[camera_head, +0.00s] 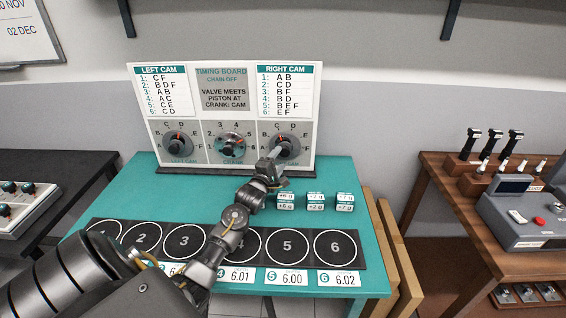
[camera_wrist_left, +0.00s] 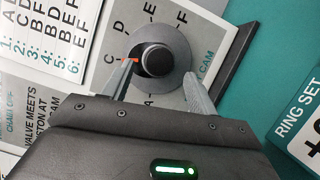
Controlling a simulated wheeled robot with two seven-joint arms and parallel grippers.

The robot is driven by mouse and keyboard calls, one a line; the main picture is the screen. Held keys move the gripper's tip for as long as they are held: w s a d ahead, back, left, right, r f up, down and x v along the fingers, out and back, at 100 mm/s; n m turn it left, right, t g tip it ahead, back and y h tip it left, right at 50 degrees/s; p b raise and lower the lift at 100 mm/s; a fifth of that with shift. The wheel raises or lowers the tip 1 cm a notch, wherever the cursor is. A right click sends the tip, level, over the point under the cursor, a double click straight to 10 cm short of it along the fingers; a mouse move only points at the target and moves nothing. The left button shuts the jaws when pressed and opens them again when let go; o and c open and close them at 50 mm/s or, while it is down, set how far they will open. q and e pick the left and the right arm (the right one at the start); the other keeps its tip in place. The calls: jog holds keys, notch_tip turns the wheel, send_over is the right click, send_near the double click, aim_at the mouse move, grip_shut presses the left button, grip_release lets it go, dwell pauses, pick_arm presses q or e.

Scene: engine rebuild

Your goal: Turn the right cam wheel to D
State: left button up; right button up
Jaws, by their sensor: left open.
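The right cam wheel (camera_head: 287,146) is a round grey dial with a dark knob, at the right of the upright timing board (camera_head: 236,86). In the left wrist view the wheel (camera_wrist_left: 177,78) has a red mark by its knob (camera_wrist_left: 158,58), on the side toward the letter C; D is the neighbouring letter. My left gripper (camera_head: 275,155) is at the wheel. In the left wrist view its open fingers (camera_wrist_left: 160,72) stand on either side of the knob; I cannot tell whether they touch it. My right gripper is not in view.
The left cam wheel (camera_head: 178,140) and the crank dial (camera_head: 230,145) are on the same board. Small labelled blocks (camera_head: 316,201) and a numbered black mat (camera_head: 335,264) lie on the teal table (camera_head: 135,190). A wooden bench (camera_head: 431,177) stands to the right.

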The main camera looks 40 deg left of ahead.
aim_at(284, 153)
pick_arm(q)
jog(key=shift+b+x, duration=0.7)
jog(key=shift+x, duration=0.55)
jog(key=shift+w+a+b, duration=0.2)
jog(key=shift+w+b, duration=0.1)
jog(key=shift+w, duration=0.35)
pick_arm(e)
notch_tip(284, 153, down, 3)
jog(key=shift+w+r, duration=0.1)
pick_arm(q)
jog(key=shift+r, duration=0.1)
jog(key=shift+c, duration=0.5)
